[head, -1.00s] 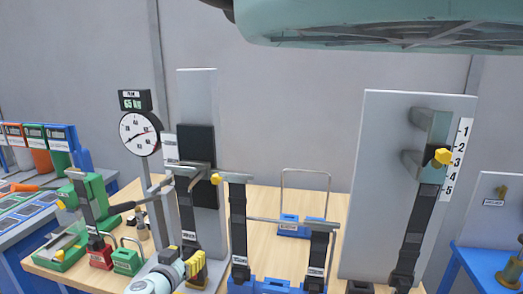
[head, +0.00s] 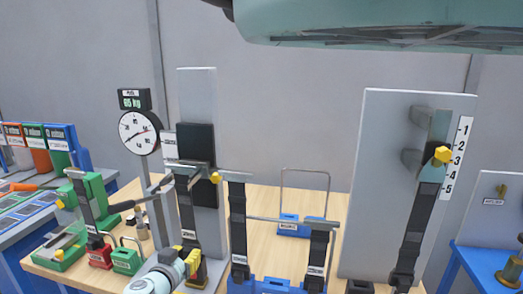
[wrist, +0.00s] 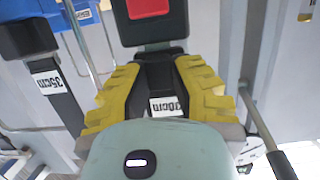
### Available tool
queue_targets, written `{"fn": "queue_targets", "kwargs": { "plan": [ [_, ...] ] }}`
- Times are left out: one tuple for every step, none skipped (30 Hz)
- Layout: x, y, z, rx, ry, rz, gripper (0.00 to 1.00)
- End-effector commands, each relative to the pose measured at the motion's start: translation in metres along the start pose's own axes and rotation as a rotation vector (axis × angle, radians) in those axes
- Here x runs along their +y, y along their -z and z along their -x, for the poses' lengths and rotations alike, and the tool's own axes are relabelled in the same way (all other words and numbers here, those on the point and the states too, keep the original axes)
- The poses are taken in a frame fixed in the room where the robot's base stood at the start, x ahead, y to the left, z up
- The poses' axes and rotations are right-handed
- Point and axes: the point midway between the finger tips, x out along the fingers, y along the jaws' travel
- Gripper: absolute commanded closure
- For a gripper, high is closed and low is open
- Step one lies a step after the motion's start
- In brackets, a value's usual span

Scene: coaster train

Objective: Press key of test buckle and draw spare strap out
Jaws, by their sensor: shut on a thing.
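In the wrist view, a black buckle with a red key (wrist: 148,8) is at the top centre, just beyond my fingertips. My gripper (wrist: 152,75) is shut on a black strap piece (wrist: 152,68) with a white label, its ridged yellow fingers on either side. The piece reaches up to the buckle; I cannot tell whether it is still latched in it. In the head view, my gripper (head: 189,260) is at the foot of a black strap (head: 187,212) hanging on the grey upright panel.
A dial gauge (head: 139,132) stands left of the panel. Blue-based strap stands (head: 238,235) are close to the right. A larger grey panel (head: 375,180) with a numbered scale stands farther right. Red (head: 101,257) and green (head: 126,262) blocks lie to the left.

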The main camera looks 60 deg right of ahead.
Motion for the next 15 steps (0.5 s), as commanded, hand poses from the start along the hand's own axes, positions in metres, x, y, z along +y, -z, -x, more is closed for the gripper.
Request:
{"fn": "queue_targets", "kwargs": {
  "plan": [
    [0.000, 0.000, 0.000, 0.000, 0.001, 0.000, 1.00],
    [0.000, 0.000, 0.000, 0.000, 0.001, 0.000, 1.00],
    [0.000, 0.000, 0.000, 0.000, 0.001, 0.000, 1.00],
    [-0.001, 0.000, 0.000, 0.000, 0.001, 0.000, 1.00],
    [-0.001, 0.001, 0.000, 0.001, 0.001, 0.001, 1.00],
    [-0.001, 0.001, 0.000, 0.001, 0.001, 0.001, 1.00],
    [-0.001, 0.001, 0.000, 0.001, 0.001, 0.001, 1.00],
    [-0.001, 0.002, 0.001, 0.001, 0.001, 0.001, 1.00],
    [-0.001, 0.004, 0.001, 0.001, 0.001, 0.001, 1.00],
    [-0.001, 0.005, 0.001, 0.002, 0.002, 0.001, 1.00],
    [-0.001, 0.007, 0.002, 0.001, 0.001, 0.001, 1.00],
    [0.000, 0.009, 0.002, 0.001, 0.001, 0.001, 1.00],
    [0.000, 0.010, 0.003, 0.001, 0.001, 0.001, 1.00],
    [0.000, 0.012, 0.003, 0.001, 0.001, 0.001, 1.00],
    [0.000, 0.013, 0.003, 0.001, 0.000, 0.000, 1.00]
  ]
}}
